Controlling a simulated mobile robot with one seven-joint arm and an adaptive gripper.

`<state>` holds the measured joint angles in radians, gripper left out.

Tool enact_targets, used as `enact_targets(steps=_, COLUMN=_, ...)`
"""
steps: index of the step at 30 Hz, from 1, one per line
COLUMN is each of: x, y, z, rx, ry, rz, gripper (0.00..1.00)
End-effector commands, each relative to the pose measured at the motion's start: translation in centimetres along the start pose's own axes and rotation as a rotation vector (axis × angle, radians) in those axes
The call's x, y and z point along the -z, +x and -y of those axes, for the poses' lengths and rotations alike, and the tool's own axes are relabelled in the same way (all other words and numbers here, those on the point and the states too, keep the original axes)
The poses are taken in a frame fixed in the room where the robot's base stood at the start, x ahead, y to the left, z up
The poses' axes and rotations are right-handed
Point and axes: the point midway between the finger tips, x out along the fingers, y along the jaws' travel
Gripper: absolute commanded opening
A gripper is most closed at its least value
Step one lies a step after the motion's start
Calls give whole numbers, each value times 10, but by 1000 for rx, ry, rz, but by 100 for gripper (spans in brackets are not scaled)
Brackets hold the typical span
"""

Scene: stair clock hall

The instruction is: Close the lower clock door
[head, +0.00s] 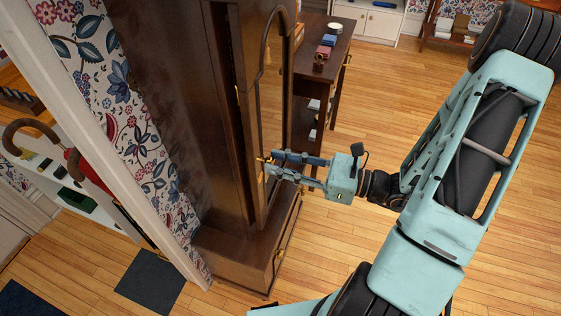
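The tall dark wooden clock case (228,165) stands left of centre against the papered wall. Its long glazed door (274,115) has a curved wooden frame and is seen at a steep angle. It appears to stand ajar from the case, but the exact gap is hard to tell. A small brass piece (262,159) shows at the door's near edge. My gripper (271,164) points left at this edge, its two fingers apart, with the tips beside the brass piece. I cannot tell whether they touch the door. The far side of the door is hidden.
A dark side table (325,45) with small books and a cup stands behind the clock. Umbrellas or canes (85,170) and a white shelf (75,200) are at the left. A dark mat (150,280) lies on the floor. The wooden floor (385,90) at the right is mostly clear.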

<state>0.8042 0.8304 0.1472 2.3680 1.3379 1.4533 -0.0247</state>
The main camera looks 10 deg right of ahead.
Motion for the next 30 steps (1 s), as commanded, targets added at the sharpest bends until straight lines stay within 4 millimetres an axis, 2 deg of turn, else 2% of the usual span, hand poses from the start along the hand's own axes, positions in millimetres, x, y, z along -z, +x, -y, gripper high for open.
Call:
enact_targets(steps=3, x=0, y=0, z=0, rx=0, ry=0, rz=0, gripper=36)
enact_targets(steps=10, x=0, y=0, z=0, rx=1, ry=0, rz=0, gripper=36)
enact_targets(steps=14, x=0, y=-8, z=1, rx=3, ry=-1, rz=-1, gripper=36)
enact_targets(steps=17, x=0, y=-24, z=1, rx=4, ry=-2, rz=-2, gripper=36)
enact_targets(steps=24, x=0, y=-76, z=1, rx=6, ry=-1, rz=-2, gripper=36)
enact_targets(steps=30, x=0, y=-108, z=1, rx=2, ry=-1, rz=-1, gripper=36)
